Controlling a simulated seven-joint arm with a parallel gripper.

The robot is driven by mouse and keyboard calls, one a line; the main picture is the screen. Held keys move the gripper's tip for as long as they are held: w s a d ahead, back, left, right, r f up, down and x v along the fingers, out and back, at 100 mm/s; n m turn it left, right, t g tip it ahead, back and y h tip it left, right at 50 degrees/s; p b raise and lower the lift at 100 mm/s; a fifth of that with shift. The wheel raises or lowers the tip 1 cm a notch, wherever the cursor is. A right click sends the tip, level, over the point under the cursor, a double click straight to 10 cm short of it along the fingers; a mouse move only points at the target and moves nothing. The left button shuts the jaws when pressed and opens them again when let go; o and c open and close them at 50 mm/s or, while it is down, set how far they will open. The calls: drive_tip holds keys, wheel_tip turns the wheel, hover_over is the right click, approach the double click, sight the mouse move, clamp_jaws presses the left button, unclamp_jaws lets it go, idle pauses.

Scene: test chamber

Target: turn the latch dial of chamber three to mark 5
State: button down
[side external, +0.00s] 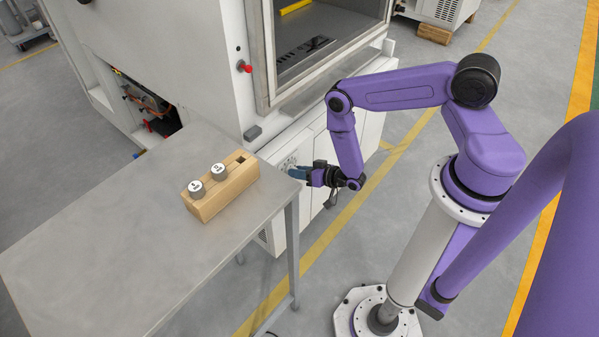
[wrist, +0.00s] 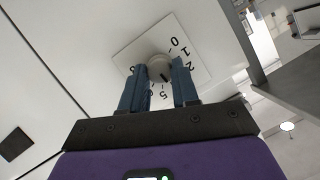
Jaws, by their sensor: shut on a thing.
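The latch dial (wrist: 160,68) is a round grey knob on a white square plate (wrist: 135,50) with black numbers around it. In the wrist view 0, 1 and 2 show at the upper right and 5 shows below the knob; the fingers hide other numbers. A small dark mark on the knob's lower side seems to point toward the 5, but its exact alignment is hard to tell. My gripper (wrist: 160,78) has its two blue fingers shut on the knob, one on each side. In the side view my gripper (side external: 298,173) reaches the white cabinet front, with the knob hidden.
A metal table (side external: 110,235) stands close to the left of my gripper. On it a wooden block (side external: 228,192) holds two round numbered caps (side external: 197,188) and has an empty square hole. The open chamber (side external: 315,40) is above.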

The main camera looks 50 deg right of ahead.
drive_tip(key=m+y, duration=0.2)
drive_tip(key=m, duration=0.1)
drive_tip(key=shift+d+f+m+t, duration=0.1)
drive_tip(key=shift+f+m+t, duration=0.05)
drive_tip(key=shift+m+t, duration=0.2)
idle(0.4)
drive_tip(key=c, duration=0.8)
unclamp_jaws()
drive_tip(key=shift+c, duration=0.2)
drive_tip(key=v, duration=0.7)
drive_tip(key=shift+s+d, duration=0.15)
drive_tip(key=shift+s, duration=0.1)
